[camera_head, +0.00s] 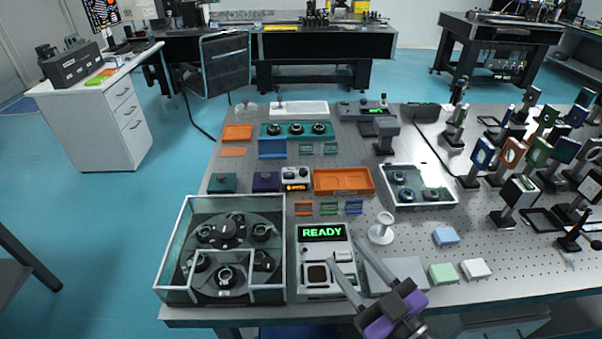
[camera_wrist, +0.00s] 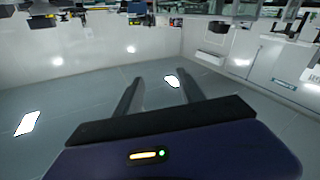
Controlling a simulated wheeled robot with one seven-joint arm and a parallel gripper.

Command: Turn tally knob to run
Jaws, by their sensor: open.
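A small grey box (camera_head: 295,178) with an orange lit display and round parts on top stands mid-table; it may carry the tally knob, but its text and setting are too small to read. A larger grey console (camera_head: 325,284) at the front shows READY in green, with a dark square panel below. My gripper (camera_head: 344,263) is open and empty, its fingers over the console's right side in the head view; whether it touches cannot be told. In the wrist view my gripper (camera_wrist: 160,82) has its two fingers apart with nothing between them, and no knob shows there.
A clear-walled case (camera_head: 170,277) with a round carousel stands left of the console. A white spool-like stand (camera_head: 381,229), a grey slab (camera_head: 398,276) and an orange tray (camera_head: 343,181) are near. Optics posts crowd the right side.

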